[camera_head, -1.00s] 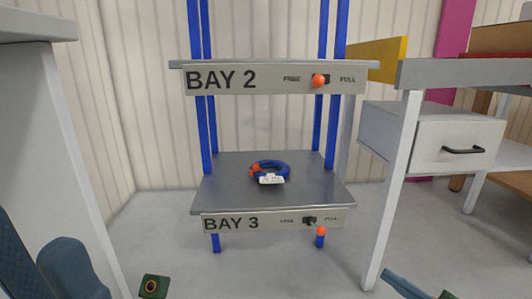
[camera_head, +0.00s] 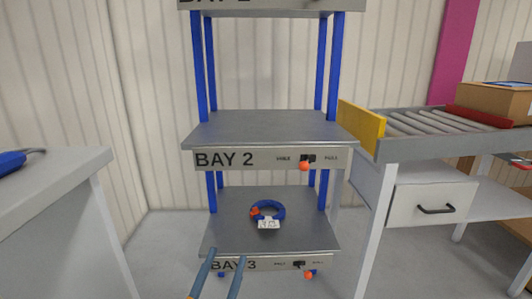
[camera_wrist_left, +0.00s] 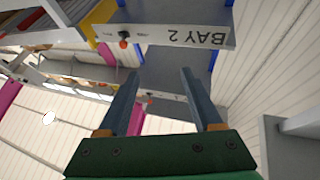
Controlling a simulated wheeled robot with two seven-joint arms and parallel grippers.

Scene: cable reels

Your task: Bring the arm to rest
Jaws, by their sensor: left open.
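My left gripper (camera_head: 225,276) shows at the bottom of the head view, in front of the BAY 3 label (camera_head: 236,266). Its two blue-grey fingers are apart with nothing between them. In the left wrist view the same gripper (camera_wrist_left: 158,92) is open and empty, with the BAY 2 shelf (camera_wrist_left: 185,34) beyond it. A blue cable reel (camera_head: 281,211) with an orange part and a white tag lies on the BAY 3 shelf (camera_head: 225,238), apart from the gripper. My right gripper is not in view.
The blue-post rack (camera_head: 200,70) has an empty BAY 2 shelf (camera_head: 250,127). A grey counter (camera_head: 45,190) stands at left with a blue item (camera_head: 12,161) on it. A roller conveyor (camera_head: 430,121) with a cardboard box (camera_head: 490,102) and a drawer unit (camera_head: 430,200) stand at right.

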